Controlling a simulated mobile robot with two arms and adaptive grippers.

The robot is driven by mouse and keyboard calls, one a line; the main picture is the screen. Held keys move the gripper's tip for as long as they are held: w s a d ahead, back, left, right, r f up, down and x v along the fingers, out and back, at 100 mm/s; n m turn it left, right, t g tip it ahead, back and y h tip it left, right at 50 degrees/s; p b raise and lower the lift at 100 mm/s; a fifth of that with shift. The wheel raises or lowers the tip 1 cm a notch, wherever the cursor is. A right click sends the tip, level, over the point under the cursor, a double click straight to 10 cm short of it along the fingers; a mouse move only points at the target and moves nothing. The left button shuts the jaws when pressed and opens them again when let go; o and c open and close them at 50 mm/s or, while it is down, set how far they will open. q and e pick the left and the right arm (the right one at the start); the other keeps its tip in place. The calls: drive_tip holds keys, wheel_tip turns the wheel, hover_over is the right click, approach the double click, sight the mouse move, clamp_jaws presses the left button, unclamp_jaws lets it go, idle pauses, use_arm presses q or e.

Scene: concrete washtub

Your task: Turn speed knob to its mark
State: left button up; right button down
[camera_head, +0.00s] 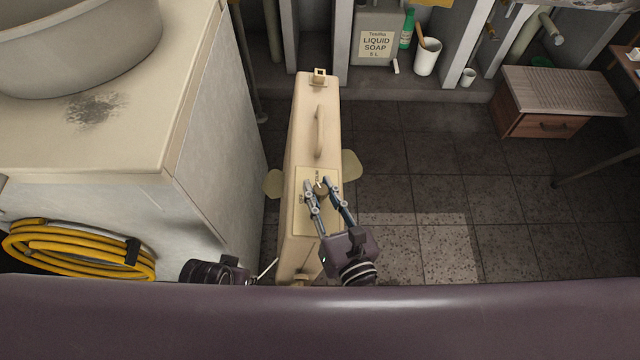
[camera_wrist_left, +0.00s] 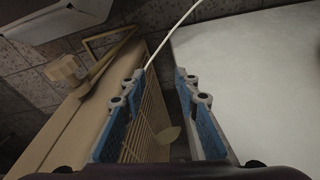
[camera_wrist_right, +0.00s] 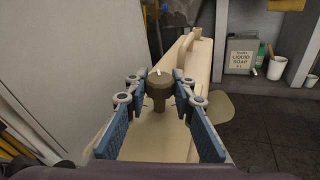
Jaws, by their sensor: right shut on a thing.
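The beige narrow machine (camera_head: 299,240) stands on the floor, with a panel with small dark lettering on its top. The brown speed knob (camera_wrist_right: 160,95) rises from this panel, with a small white pointer at its far upper edge. In the head view the knob (camera_head: 321,189) is partly covered by my right fingers. My right gripper (camera_wrist_right: 160,82) is closed around the knob, one finger on each side; it also shows in the head view (camera_head: 321,188). The mark is too small to make out. My left gripper (camera_wrist_left: 160,75) is open, beside the machine.
The washtub block (camera_head: 215,170) stands close on the left, with a yellow hose (camera_head: 70,255) on its front. A handle (camera_head: 319,132) rises behind the panel. A white cord (camera_wrist_left: 172,32) runs near my left fingers.

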drive_tip(key=m+h, duration=0.2)
drive_tip(key=h, duration=0.1)
drive_tip(key=shift+r+t+p, duration=0.1)
drive_tip(key=shift+t+p, duration=0.2)
drive_tip(key=shift+p, duration=0.05)
use_arm(q)
drive_tip(key=shift+s+a+f, duration=0.1)
drive_tip(key=shift+s+f, duration=0.15)
drive_tip(key=shift+f, duration=0.6)
drive_tip(key=shift+s+d+f, duration=0.1)
drive_tip(key=shift+s+f, duration=0.15)
drive_tip(key=shift+f, duration=0.6)
drive_tip(key=shift+s+a+f, duration=0.1)
drive_tip(key=shift+s+f, duration=0.15)
drive_tip(key=shift+f, duration=0.6)
use_arm(e)
drive_tip(key=shift+m+h, duration=1.5)
drive_tip(key=shift+h, duration=0.6)
use_arm(q)
drive_tip(key=shift+f, duration=0.1)
use_arm(e)
drive_tip(key=c, duration=1.6)
unclamp_jaws()
use_arm(q)
drive_tip(key=shift+s, duration=0.1)
use_arm(e)
drive_tip(key=shift+f+y, duration=0.2)
drive_tip(key=shift+y, duration=0.1)
